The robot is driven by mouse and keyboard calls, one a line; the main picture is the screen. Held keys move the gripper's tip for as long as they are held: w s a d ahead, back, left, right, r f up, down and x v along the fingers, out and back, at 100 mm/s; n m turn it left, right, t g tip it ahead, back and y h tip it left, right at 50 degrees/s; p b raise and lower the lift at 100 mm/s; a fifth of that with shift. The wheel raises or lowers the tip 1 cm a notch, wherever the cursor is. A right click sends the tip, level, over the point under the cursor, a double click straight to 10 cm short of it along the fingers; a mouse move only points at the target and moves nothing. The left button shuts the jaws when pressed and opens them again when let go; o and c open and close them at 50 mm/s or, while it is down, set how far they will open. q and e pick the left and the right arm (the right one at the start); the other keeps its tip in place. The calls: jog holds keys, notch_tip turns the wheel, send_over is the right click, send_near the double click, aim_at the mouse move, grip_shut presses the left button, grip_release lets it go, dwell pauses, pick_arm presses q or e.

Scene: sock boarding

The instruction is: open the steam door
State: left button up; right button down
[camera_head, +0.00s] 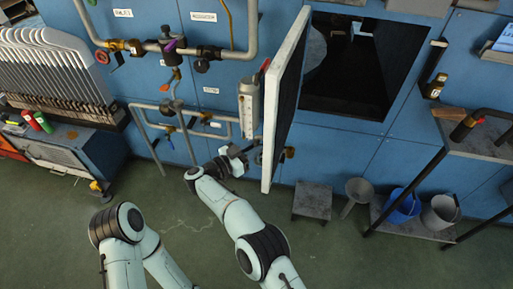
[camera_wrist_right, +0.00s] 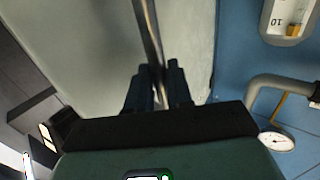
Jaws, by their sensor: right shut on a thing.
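The steam door (camera_head: 277,115) stands swung out from the blue wall, its pale edge towards me, and the dark opening (camera_head: 352,70) shows to its right. In the right wrist view the pale door face (camera_wrist_right: 75,45) fills the middle and left. A metal bar handle (camera_wrist_right: 151,32) runs down it between the fingers of my right gripper (camera_wrist_right: 158,78). The right gripper is shut on this handle. In the head view my right gripper (camera_head: 243,152) is at the door's left side, low down, and the handle is hard to make out there. My left gripper is out of view.
Pipes with valves (camera_head: 172,47) run along the wall left of the door. A rack of pale boards (camera_head: 50,65) stands far left. A stool (camera_head: 312,200), a blue bucket (camera_head: 402,208) and a shelf stand at right. Green floor is clear in front.

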jog(key=shift+w+d+r, duration=0.25)
jog(key=shift+w+r, duration=0.05)
jog(key=c, duration=1.1)
grip_release()
jog(key=shift+c, duration=0.2)
jog(key=shift+w+f, duration=0.1)
jog(key=shift+f, duration=0.1)
jog(key=shift+a, duration=0.2)
jog(key=shift+s+a+f, duration=0.1)
jog(key=shift+s+a, duration=0.05)
jog(key=shift+s, duration=0.15)
jog(key=v, duration=1.2)
jog(key=shift+s+a, duration=0.2)
jog(key=shift+a, duration=0.15)
